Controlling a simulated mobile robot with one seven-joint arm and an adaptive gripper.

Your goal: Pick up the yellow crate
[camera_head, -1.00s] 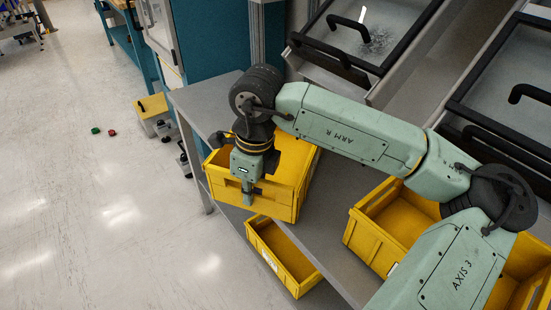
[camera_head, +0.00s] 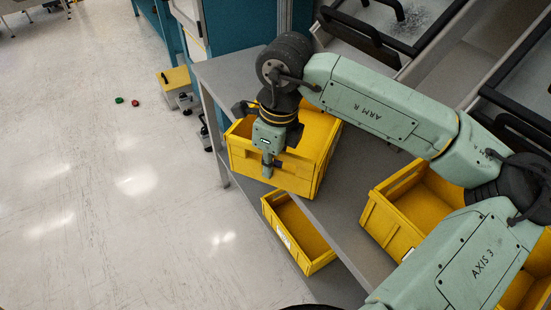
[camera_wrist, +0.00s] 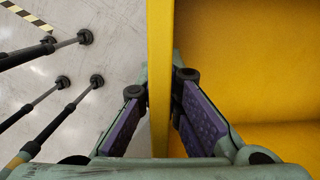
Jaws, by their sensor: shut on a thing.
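The yellow crate (camera_head: 300,178) sits near the end of the grey table, partly hidden behind my gripper and arm. My gripper (camera_head: 267,170) points down at the crate's front wall, the one facing the open floor. In the wrist view, the crate's wall (camera_wrist: 160,40) runs between my two purple-padded fingers (camera_wrist: 161,88). One finger is outside the wall, over the floor side, and the other is inside the crate. The fingers are shut on this wall. The crate looks upright, and I cannot tell any gap between it and the table.
Another yellow crate (camera_head: 312,265) is lower down, below the table edge. More yellow crates (camera_head: 375,220) stand to the right beside my arm. The grey table (camera_head: 222,72) has a bare far corner.

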